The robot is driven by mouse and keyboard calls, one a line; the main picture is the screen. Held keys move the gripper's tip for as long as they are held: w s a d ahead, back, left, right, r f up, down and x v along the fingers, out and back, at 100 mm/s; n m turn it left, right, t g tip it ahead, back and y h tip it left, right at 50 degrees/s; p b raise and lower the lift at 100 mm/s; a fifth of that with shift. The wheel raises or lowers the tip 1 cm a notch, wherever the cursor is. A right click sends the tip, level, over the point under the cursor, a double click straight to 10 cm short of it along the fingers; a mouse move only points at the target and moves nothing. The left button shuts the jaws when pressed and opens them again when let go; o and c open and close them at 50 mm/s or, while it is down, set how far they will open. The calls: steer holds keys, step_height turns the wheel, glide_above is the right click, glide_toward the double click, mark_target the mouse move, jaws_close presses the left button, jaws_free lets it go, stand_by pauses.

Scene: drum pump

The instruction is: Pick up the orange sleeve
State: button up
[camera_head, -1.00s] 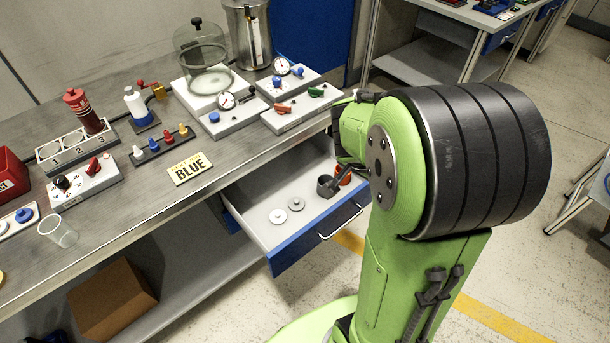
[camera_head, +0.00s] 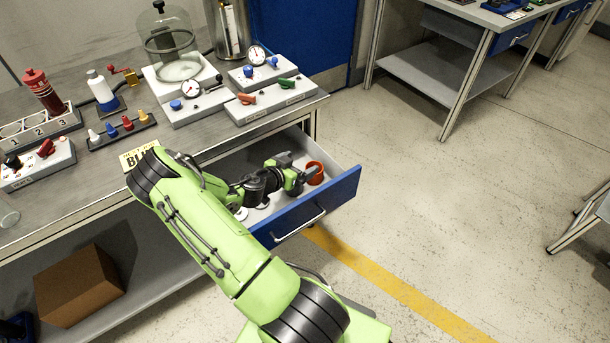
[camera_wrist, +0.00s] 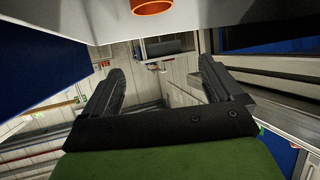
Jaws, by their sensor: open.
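The orange sleeve (camera_head: 315,173) is a short, open-topped ring standing in the open drawer (camera_head: 338,192), near its right end. Its lower part also shows at the top edge of the wrist view (camera_wrist: 152,7), beyond the fingertips and not between them. My gripper (camera_wrist: 163,72) is open, with its two dark fingers apart and nothing between them. In the head view my gripper (camera_head: 299,183) is low over the drawer, just left of the sleeve. I cannot tell there whether they touch.
Pale discs (camera_head: 242,213) lie in the drawer, partly hidden by my arm. The workbench (camera_head: 215,140) above holds gauges, valve blocks and a glass dome (camera_head: 172,50). The drawer's blue front (camera_head: 325,208) borders it toward the open floor.

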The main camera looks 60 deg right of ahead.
steer(key=f+b, duration=0.1)
steer(key=f, duration=0.5)
steer(key=shift+d+f, duration=0.15)
steer(key=shift+d, duration=0.05)
steer(key=b+x, duration=0.1)
steer(key=x, duration=0.6)
steer(key=shift+d+b, duration=0.1)
steer(key=shift+b, duration=0.2)
steer(key=c, duration=1.1)
step_height(320, 180, up, 10)
steer(key=p, duration=0.3)
steer(key=shift+r, duration=0.2)
